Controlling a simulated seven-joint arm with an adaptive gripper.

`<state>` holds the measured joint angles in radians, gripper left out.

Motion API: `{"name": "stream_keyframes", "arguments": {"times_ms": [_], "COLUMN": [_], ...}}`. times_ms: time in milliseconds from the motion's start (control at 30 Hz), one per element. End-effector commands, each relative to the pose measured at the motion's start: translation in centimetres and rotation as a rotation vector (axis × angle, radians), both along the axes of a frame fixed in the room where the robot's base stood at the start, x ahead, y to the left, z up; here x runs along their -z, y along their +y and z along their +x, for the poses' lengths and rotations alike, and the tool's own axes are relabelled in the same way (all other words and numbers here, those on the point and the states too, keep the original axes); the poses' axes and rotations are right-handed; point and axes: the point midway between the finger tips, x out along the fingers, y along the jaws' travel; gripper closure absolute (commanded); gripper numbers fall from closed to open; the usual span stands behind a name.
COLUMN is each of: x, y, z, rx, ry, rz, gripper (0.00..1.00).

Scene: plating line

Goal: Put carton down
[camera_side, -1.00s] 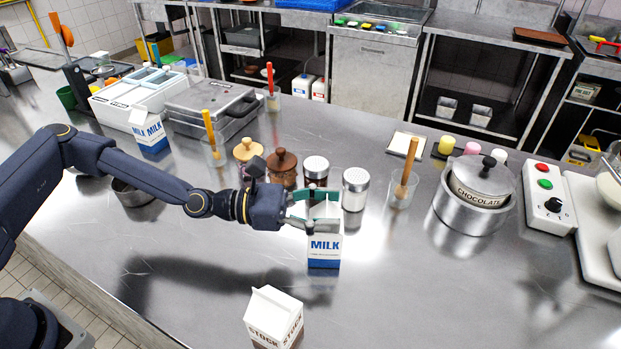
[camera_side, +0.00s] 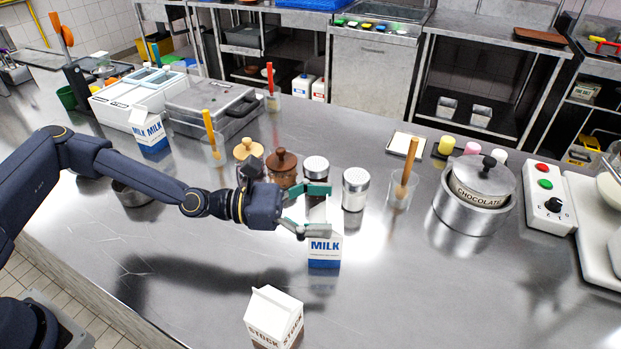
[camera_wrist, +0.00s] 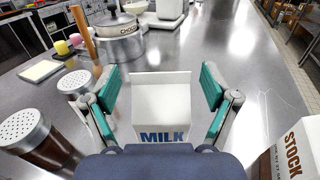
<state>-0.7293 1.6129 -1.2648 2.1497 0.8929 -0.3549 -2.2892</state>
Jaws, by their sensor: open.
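A white milk carton with a blue base (camera_side: 324,249) stands upright on the steel counter (camera_side: 400,290). My gripper (camera_side: 318,209) is open, its teal-padded fingers on either side of the carton's upper part. In the wrist view the milk carton (camera_wrist: 162,104) stands between the spread fingers, with a gap visible on both sides. The carton's far side is hidden.
A stock carton (camera_side: 274,318) stands at the front. Shakers (camera_side: 355,190) and jars (camera_side: 281,168) stand close behind the milk carton. A chocolate pot (camera_side: 474,200) is to the right. Counter between the carton and pot is clear.

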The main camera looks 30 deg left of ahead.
Motion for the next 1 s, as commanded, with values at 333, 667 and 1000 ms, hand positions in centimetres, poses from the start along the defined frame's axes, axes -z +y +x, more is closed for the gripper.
{"name": "stream_keyframes", "arguments": {"times_ms": [333, 667, 1000], "x": [0.0, 0.0, 1.8], "y": [5.5, 6.3, 6.4], "z": [-2.1, -2.6, -4.7], "rx": [-0.005, -0.001, 0.11], "ry": [0.003, -0.001, -0.059], "rz": [-0.003, -0.002, 0.221], "gripper": [0.14, 0.14, 0.14]}}
